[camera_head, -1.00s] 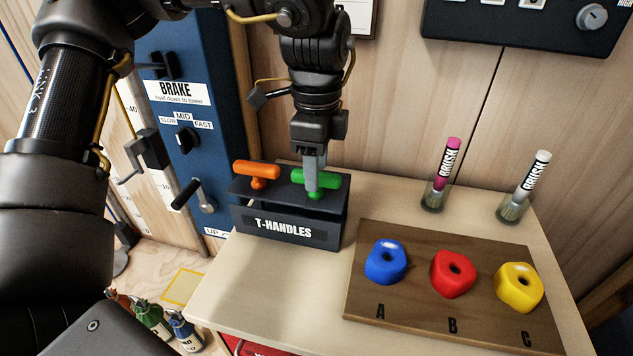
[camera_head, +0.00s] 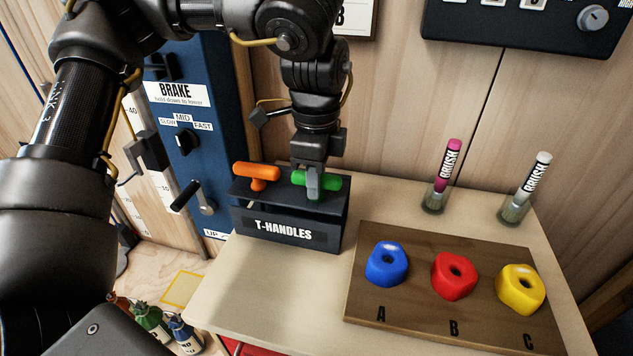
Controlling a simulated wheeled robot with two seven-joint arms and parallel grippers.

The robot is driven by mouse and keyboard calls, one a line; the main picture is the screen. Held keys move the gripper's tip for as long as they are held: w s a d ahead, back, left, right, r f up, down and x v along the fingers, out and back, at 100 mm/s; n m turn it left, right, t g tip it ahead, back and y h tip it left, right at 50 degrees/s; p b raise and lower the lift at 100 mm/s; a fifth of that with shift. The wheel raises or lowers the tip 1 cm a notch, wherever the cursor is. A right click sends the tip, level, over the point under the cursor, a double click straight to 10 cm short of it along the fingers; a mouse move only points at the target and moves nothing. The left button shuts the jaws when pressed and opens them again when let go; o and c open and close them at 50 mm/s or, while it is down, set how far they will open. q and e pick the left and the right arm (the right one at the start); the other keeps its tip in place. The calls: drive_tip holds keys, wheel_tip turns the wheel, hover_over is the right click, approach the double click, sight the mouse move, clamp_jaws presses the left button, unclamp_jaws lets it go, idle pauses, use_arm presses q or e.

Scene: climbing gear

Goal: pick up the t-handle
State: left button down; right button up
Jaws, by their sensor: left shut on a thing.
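A black rack labelled T-HANDLES (camera_head: 284,230) stands at the back left of the table. An orange t-handle (camera_head: 256,171) sits upright in its left side. A green t-handle (camera_head: 330,182) is at its right side, its bar level with the rack's top. My left gripper (camera_head: 313,186) points down and is shut on the green t-handle's bar near its middle. The fingers hide the middle of the bar and most of its stem. I cannot tell whether the stem is clear of the rack. My right gripper is not in view.
A wooden board (camera_head: 400,318) carries blue (camera_head: 386,264), red (camera_head: 454,276) and yellow (camera_head: 521,290) holds. A pink brush (camera_head: 447,172) and a white brush (camera_head: 532,182) stand in holders behind it. A blue brake panel (camera_head: 190,140) is left of the rack. Bottles (camera_head: 153,320) stand lower left.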

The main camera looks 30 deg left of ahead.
use_arm(q)
drive_tip(key=shift+r, duration=0.1)
